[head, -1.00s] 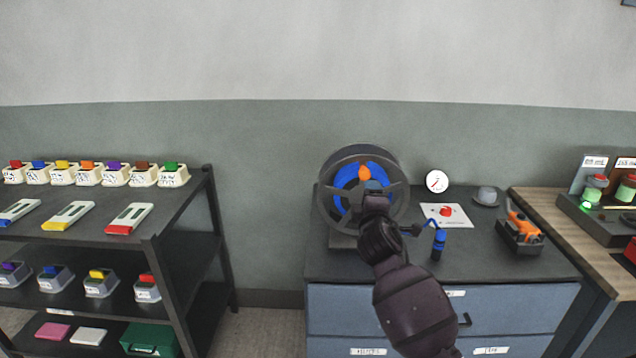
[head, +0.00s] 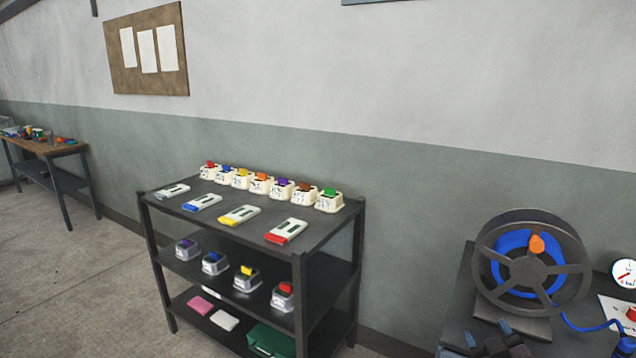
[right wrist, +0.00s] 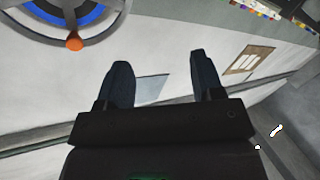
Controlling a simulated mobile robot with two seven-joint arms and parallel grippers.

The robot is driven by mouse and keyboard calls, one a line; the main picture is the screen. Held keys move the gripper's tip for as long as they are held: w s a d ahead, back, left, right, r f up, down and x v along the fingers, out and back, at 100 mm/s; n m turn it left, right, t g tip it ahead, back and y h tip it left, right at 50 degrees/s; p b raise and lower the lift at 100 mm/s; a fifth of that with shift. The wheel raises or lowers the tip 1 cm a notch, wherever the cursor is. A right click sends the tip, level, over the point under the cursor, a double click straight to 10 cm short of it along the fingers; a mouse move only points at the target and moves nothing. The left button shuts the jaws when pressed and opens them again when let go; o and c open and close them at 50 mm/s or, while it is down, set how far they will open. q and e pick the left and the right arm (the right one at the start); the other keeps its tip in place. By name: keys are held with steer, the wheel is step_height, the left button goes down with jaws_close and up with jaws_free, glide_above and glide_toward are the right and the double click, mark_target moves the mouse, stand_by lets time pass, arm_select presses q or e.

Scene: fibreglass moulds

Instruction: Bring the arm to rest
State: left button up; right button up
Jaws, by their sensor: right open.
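My right gripper (head: 489,338) shows at the bottom edge of the head view, low in front of the wheel-shaped reel on the dark cabinet top. In the right wrist view its two fingers (right wrist: 163,82) stand well apart with nothing between them. The reel (head: 487,262) has a grey spoked frame, a blue inner ring and an orange knob (head: 537,244). Part of the reel also shows at the top left of the right wrist view (right wrist: 62,40). My left gripper is in neither view.
A dark shelf rack (head: 255,226) with coloured-top holders and boxes stands left of the cabinet. A gauge (head: 625,273) and blue hose (head: 585,327) are at the right edge. A wooden table (head: 45,147) stands far left. Open floor (head: 75,270) lies left of the rack.

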steer(key=s+a+f+m+g+y, duration=0.1)
steer(key=s+a+f+g, duration=0.1)
steer(key=s+f, duration=0.7)
steer(key=s+a+f+m+g, duration=0.2)
steer(key=s+a+f+g, duration=0.1)
steer(key=s+f, duration=0.7)
steer(key=s+a, duration=0.1)
steer(key=s, duration=0.3)
steer(key=shift+s+y, duration=0.25)
steer(key=shift+y, duration=0.15)
